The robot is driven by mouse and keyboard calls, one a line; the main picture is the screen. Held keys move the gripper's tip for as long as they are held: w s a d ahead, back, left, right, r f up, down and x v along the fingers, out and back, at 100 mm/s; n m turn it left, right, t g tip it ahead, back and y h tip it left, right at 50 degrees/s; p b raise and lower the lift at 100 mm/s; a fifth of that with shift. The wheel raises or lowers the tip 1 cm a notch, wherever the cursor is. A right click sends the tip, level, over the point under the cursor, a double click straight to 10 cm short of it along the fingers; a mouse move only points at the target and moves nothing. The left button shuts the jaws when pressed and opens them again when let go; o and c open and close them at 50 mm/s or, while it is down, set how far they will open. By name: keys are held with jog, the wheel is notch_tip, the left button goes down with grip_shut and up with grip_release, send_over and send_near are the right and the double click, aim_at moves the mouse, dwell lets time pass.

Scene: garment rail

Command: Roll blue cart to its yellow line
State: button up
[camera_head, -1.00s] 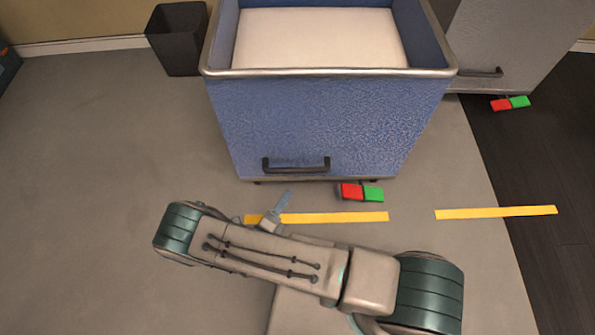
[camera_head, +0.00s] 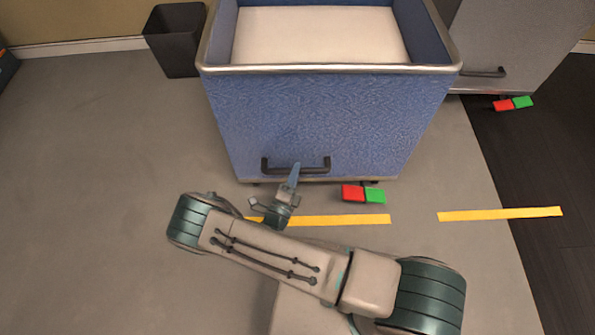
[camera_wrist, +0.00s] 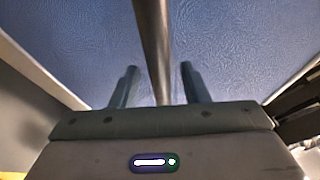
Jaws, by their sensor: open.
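The blue cart (camera_head: 320,120) stands upright ahead of me with a dark bar handle (camera_head: 296,170) low on its front. A yellow line (camera_head: 335,220) lies on the floor on my side of the cart, partly hidden by my arm. My gripper (camera_head: 294,172) is at the left-middle part of the handle. In the wrist view my gripper (camera_wrist: 158,78) is open, with the handle bar (camera_wrist: 152,45) running between its two fingers. Whether the fingers touch the bar I cannot tell. A red and green pedal pair (camera_head: 363,194) sits at the cart's lower front edge.
A grey cart (camera_head: 515,45) stands at the right, with its own red and green pedals (camera_head: 513,104). A second yellow line (camera_head: 500,213) lies at the right. A dark bin (camera_head: 177,40) stands at the back left. The floor at left is clear.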

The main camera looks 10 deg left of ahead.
jog(key=shift+w+d+r, duration=0.1)
jog(key=shift+w+d, duration=0.05)
jog(key=shift+w, duration=0.55)
grip_shut()
jog(key=s+d+p, duration=0.1)
jog(key=s+d, duration=0.1)
jog(key=s, duration=0.7)
jog(key=shift+s+d, duration=0.15)
jog(key=shift+s, duration=0.2)
grip_release()
jog(key=shift+p, duration=0.3)
